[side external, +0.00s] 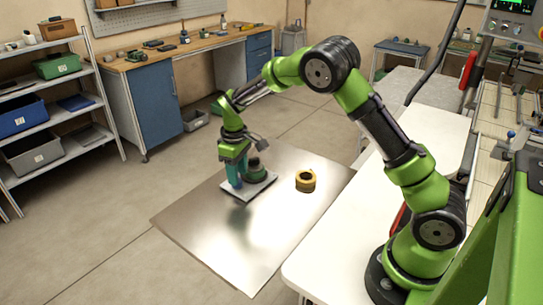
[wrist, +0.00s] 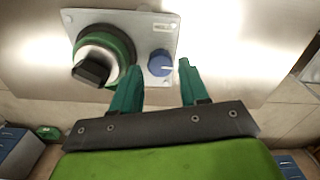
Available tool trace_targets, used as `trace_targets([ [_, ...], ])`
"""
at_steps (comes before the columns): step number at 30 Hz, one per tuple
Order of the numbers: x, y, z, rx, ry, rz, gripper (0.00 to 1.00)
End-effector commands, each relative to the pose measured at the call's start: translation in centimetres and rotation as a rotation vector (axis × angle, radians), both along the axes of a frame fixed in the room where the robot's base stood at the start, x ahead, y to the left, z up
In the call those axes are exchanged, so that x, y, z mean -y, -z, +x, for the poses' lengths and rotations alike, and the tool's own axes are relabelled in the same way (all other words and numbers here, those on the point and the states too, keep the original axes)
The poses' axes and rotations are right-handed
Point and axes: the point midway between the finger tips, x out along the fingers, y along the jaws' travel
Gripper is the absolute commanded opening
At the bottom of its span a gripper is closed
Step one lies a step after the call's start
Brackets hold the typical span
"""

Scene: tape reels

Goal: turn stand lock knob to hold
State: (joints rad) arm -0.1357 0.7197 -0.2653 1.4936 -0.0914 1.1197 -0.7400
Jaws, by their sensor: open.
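The stand's lock knob (wrist: 161,63) is a small round blue knob with a pale pointer mark, near the edge of the light grey stand plate (wrist: 150,22) in the wrist view. The markings on the plate are too small to read. My gripper (wrist: 160,71) has its green fingers open, one on each side of the knob, with visible gaps. In the side view my gripper (side external: 233,184) points down at the stand plate (side external: 262,188), and the knob is hidden there. A green reel (wrist: 121,43) sits on the plate around a pale hub with a black top.
The plate lies on a shiny metal sheet (side external: 260,235). A yellow reel (side external: 305,181) stands on the sheet to the right, apart from the stand. The front of the sheet is clear. A white table (side external: 340,235) borders it on the right.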

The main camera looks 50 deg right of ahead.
Motion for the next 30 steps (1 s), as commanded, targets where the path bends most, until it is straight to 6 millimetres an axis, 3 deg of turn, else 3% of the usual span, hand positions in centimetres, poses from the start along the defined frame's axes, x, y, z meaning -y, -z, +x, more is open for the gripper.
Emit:
trace_targets([
  [6, 0.0, 2.1, 0.0, -0.001, 0.000, 0.000, 0.44],
  [16, 0.0, 2.3, 0.0, 0.001, 0.001, 0.001, 0.44],
  [24, 0.0, 2.3, 0.0, 0.001, 0.001, 0.001, 0.03],
  [30, 0.0, 2.3, 0.0, 0.000, 0.014, 0.001, 0.03],
])
